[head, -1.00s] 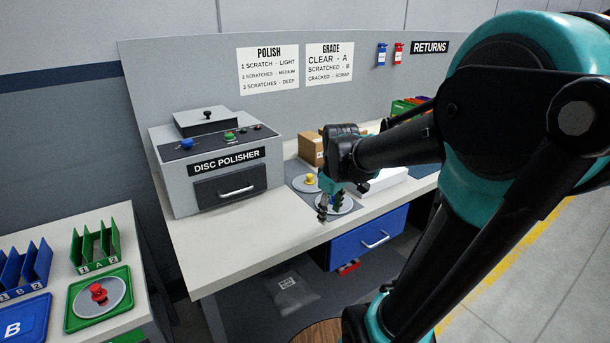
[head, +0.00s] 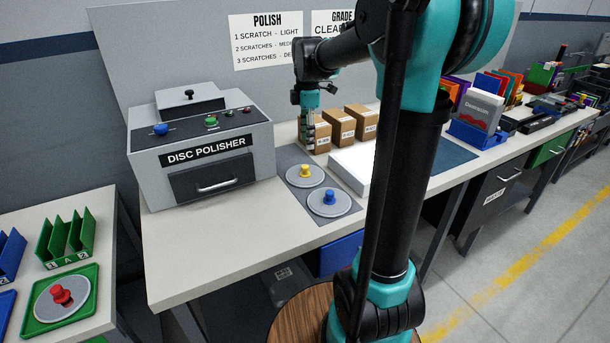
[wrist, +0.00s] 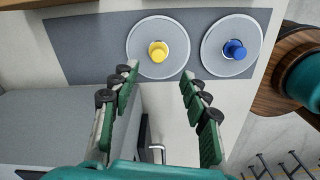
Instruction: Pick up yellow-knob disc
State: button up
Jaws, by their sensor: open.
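The yellow-knob disc (head: 304,176) is a round grey disc with a yellow knob, lying flat on a dark grey mat (head: 292,155) on the bench. In the wrist view, the yellow-knob disc (wrist: 158,52) lies beyond the open fingertips, roughly between their lines. The blue-knob disc (head: 329,203) lies beside it, nearer the bench front; it also shows in the wrist view (wrist: 236,50). My gripper (head: 308,135) hangs above the bench behind the yellow-knob disc, apart from it. In the wrist view my gripper (wrist: 158,70) is open and empty, with green-padded fingers spread.
The disc polisher (head: 202,148) stands left of the mat. Several cardboard boxes (head: 341,125) stand close behind my gripper, and a white block (head: 352,170) lies right of the discs. A red-knob disc (head: 62,300) sits in a green tray on the left table. The front bench is clear.

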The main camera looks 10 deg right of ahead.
send_over(306, 166)
notch_tip(306, 166, down, 5)
jog(key=shift+s+d+f, duration=0.1)
jog(key=shift+d+f, duration=0.05)
jog(key=shift+f, duration=2.65)
jog(key=shift+c, duration=0.5)
grip_shut()
